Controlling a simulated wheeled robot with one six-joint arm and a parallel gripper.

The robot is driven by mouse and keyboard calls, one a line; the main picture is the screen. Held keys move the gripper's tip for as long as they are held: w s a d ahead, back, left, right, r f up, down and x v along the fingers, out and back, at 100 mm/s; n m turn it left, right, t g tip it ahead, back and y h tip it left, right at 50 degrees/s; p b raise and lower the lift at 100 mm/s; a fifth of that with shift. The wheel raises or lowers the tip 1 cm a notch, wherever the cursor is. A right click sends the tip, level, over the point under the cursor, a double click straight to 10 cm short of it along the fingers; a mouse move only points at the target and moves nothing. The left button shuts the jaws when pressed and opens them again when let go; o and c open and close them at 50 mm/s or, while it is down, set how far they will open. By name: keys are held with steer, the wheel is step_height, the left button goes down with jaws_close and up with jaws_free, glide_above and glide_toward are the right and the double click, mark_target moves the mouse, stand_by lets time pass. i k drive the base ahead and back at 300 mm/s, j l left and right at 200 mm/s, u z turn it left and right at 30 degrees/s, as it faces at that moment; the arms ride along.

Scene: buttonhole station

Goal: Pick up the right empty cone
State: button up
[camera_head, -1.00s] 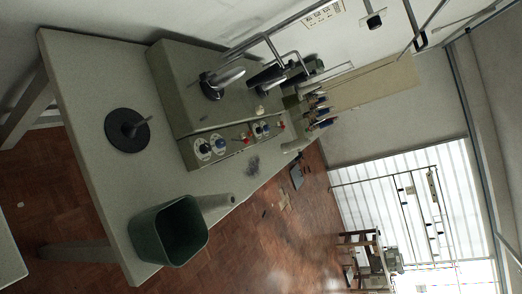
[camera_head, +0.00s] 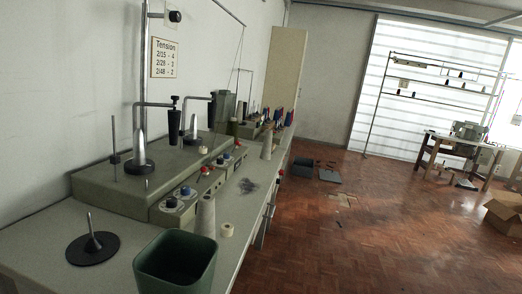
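Two shiny narrow cones stand on the winding machine: a nearer one (camera_head: 140,153) on a dark round base and a farther one (camera_head: 193,127). I cannot tell for sure which cone the task calls the right one. My gripper does not show in this view.
The green bin (camera_head: 176,262) stands at the bench's near edge. A black disc with a spindle (camera_head: 92,247) lies left of it. The grey machine (camera_head: 110,188) has upright rods and knobs. A small cream spool (camera_head: 227,230) sits beside the cone. The wooden floor to the right is mostly clear.

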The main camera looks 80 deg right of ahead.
mark_target(266, 151)
steer(key=i+l+z, duration=0.25)
steer(key=i+z, duration=0.25)
steer(key=z, duration=2)
